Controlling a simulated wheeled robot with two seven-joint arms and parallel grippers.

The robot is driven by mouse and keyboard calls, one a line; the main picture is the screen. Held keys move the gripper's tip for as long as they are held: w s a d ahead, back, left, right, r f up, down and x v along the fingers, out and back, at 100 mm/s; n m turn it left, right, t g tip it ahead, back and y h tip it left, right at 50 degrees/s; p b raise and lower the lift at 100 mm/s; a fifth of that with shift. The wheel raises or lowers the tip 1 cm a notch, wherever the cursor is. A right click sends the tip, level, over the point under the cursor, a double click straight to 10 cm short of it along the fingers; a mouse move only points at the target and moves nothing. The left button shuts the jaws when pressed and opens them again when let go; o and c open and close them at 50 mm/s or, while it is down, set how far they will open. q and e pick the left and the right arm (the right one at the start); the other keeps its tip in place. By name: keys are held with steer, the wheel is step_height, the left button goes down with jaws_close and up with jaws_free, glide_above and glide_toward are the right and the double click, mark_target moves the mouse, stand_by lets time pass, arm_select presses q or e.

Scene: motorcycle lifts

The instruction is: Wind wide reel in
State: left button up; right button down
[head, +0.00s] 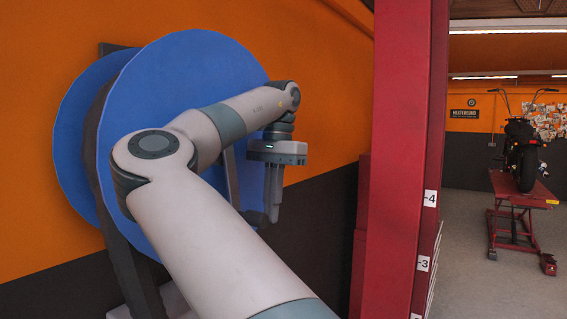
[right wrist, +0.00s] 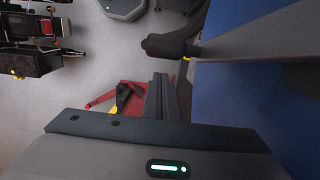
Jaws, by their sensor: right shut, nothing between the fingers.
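The wide reel has two large blue discs (head: 200,75) and stands against the orange wall at the left in the head view. Its near disc fills the right side of the right wrist view (right wrist: 235,115). A grey crank arm (right wrist: 255,42) crosses that disc and ends in a dark handle (right wrist: 168,47). In the head view the handle (head: 254,217) shows low beside my gripper. My right gripper (head: 273,212) points down, shut and empty, close to the handle; I cannot tell whether they touch. My right arm hides the reel's hub and much of the crank. My left gripper is not in view.
A red post (head: 397,150) stands right of the reel. Further right, a motorcycle (head: 522,150) sits on a red lift (head: 515,200) on a grey floor (head: 470,285). The floor between post and lift is clear.

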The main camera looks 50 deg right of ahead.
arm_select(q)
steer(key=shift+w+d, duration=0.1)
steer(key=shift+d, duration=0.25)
arm_select(e)
steer(key=d+r, duration=0.6)
steer(key=d, duration=0.2)
steer(key=shift+w+d+r, duration=0.3)
steer(key=shift+d+r, duration=0.05)
steer(key=shift+r, duration=0.05)
steer(key=shift+a, duration=0.1)
